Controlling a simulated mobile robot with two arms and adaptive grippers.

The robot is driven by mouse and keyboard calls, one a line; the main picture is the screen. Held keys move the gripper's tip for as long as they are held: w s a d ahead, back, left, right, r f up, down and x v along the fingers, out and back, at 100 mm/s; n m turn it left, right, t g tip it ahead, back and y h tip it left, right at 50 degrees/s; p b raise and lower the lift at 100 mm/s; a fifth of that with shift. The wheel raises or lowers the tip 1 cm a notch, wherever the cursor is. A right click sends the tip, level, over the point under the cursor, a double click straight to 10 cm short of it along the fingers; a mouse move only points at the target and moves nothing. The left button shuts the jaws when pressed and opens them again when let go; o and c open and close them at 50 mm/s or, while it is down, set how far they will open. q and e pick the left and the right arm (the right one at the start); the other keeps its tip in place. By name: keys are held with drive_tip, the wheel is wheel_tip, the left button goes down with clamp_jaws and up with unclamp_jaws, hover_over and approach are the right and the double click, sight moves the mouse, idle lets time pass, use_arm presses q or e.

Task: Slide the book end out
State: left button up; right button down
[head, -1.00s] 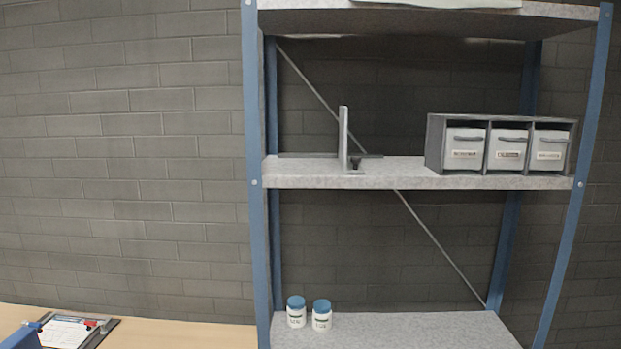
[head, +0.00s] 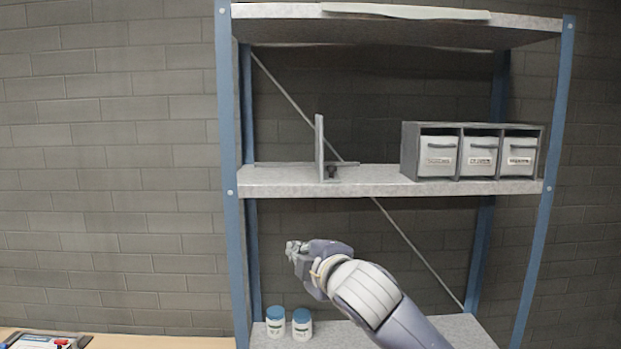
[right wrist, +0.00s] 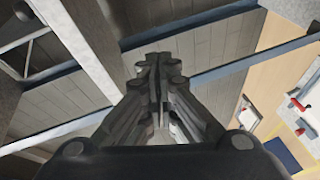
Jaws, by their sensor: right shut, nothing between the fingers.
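The book end (head: 319,148) is a grey upright plate on the middle shelf (head: 380,189), left of the shelf's middle. A thin rail runs behind it along the shelf, and a small dark knob sits at its foot on the right. My right gripper (head: 290,247) is below the middle shelf, a little left of the book end and apart from it. In the right wrist view its fingers (right wrist: 158,68) are closed together and hold nothing. My left gripper is not in view.
A grey drawer unit (head: 472,126) with three white drawers stands right on the middle shelf. Two white jars with blue lids (head: 275,323) stand on the lower shelf. A blue post (head: 229,150) bounds the left side. The shelf between book end and drawers is clear.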

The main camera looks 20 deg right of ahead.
wheel_tip(320, 180, up, 12)
drive_tip(key=d+n+t, duration=0.1)
drive_tip(key=n+t, duration=0.1)
drive_tip(key=w+p, duration=0.5)
drive_tip(key=w, duration=0.5)
drive_tip(key=shift+s+d+r+p, duration=0.1)
drive_tip(key=shift+s+d+p, duration=0.15)
drive_tip(key=shift+d, duration=0.35)
drive_tip(key=shift+s+d+r+p, duration=0.15)
drive_tip(key=shift+d+p, duration=0.25)
drive_tip(key=shift+d, duration=0.2)
drive_tip(key=shift+s+d+f+p, duration=0.1)
drive_tip(key=shift+s+d+p, duration=0.15)
drive_tip(key=shift+d, duration=0.35)
